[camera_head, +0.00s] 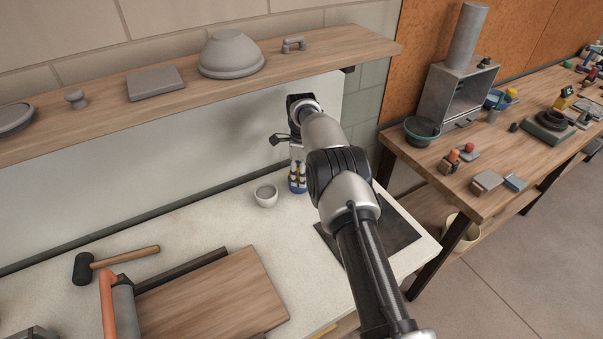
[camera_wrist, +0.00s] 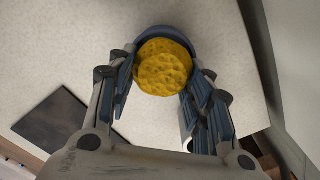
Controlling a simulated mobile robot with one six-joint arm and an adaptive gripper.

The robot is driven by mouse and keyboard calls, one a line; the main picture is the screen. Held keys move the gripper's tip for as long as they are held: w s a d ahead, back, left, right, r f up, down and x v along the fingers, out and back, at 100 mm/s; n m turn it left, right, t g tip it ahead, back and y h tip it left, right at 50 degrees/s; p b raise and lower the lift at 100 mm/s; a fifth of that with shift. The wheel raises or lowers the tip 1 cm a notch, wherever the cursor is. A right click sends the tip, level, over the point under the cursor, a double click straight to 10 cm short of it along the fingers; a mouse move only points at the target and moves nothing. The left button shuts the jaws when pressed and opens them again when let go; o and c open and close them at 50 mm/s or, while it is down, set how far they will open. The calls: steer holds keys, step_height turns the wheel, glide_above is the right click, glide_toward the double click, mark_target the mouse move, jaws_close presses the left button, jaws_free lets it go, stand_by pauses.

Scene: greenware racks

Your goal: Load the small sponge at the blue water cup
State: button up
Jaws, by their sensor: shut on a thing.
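A round, pitted yellow sponge (camera_wrist: 163,68) sits between the fingers of my gripper (camera_wrist: 160,80) in the wrist view. My gripper is shut on it. A curved blue rim, which looks like the blue water cup (camera_wrist: 180,32), shows just beyond the sponge; the sponge hides much of it. Whether the sponge touches the cup I cannot tell. In the head view, my gripper (camera_head: 298,165) points down over the pale counter, with small blue and yellow parts at its lower end. These parts are too small to tell apart.
A small grey bowl (camera_head: 265,195) stands just left of my gripper. A wooden shelf (camera_head: 310,52) with grey ware hangs behind. A dark slab (camera_head: 395,232) lies at the right. A mallet (camera_head: 85,268) and a wooden board (camera_head: 215,300) lie at the left. A wooden table (camera_head: 420,165) holds tools.

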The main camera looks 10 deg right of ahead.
stand_by(0.5)
steer(key=shift+r+p, duration=2.35)
steer(key=shift+r, duration=1.2)
